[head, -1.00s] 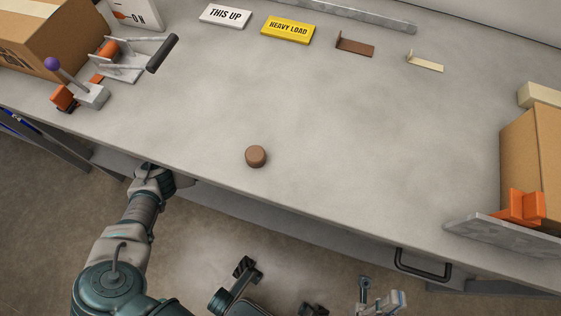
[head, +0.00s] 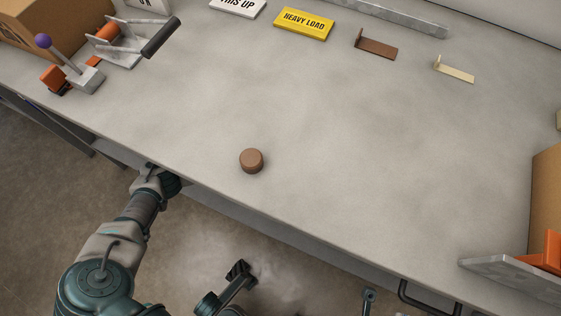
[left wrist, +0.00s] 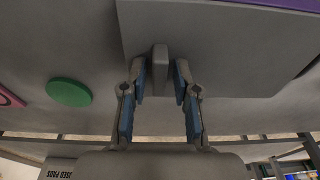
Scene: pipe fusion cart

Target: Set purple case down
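In the left wrist view, a grey box-like body (left wrist: 215,45) with a purple strip (left wrist: 285,4) along its far edge fills the upper right; it may be the purple case, mostly out of frame. A thin grey tab (left wrist: 160,66) stands out from it. My left gripper (left wrist: 160,80) is open, one finger on each side of the tab, with small gaps showing. In the head view, my left arm (head: 145,205) reaches to the bench's front edge, where its gripper is largely hidden. A bluish-grey tip (head: 369,297) at the bottom may belong to my right gripper; its opening cannot be seen.
The grey bench top (head: 330,150) is mostly clear, with a brown round knob (head: 251,160) near its front. A purple-knobbed lever (head: 70,65) stands at left, and signs and small brackets lie at the back. A green disc (left wrist: 69,92) lies left of the left gripper.

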